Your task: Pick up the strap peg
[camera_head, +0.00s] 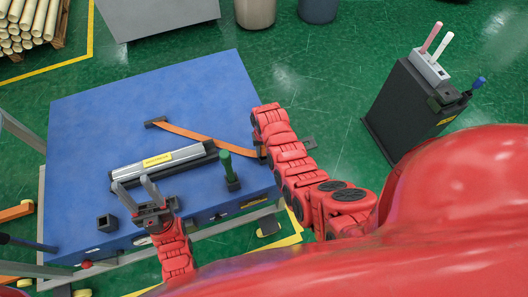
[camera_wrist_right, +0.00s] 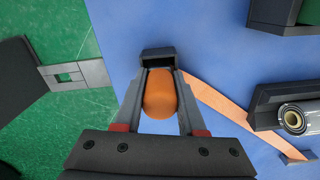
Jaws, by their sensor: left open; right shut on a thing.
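The orange strap peg (camera_wrist_right: 160,95) sits between the two fingers of my right gripper (camera_wrist_right: 159,74), which is shut on it, with a dark block (camera_wrist_right: 157,56) just past the fingertips. An orange strap (camera_head: 200,137) runs across the blue table from a small dark anchor (camera_head: 156,122) to my right gripper (camera_head: 262,153) at the table's right edge. In the head view the arm largely hides the peg. My left gripper (camera_head: 133,184) is open and empty above the table's front, near the left end of the wrapped roll (camera_head: 165,158).
The roll lies in a dark cradle on the blue table (camera_head: 90,120). A green-handled peg (camera_head: 226,165) stands in a dark holder by its right end. An empty dark square socket (camera_head: 107,223) is at front left. A dark cabinet (camera_head: 410,105) stands at right. The table's back is clear.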

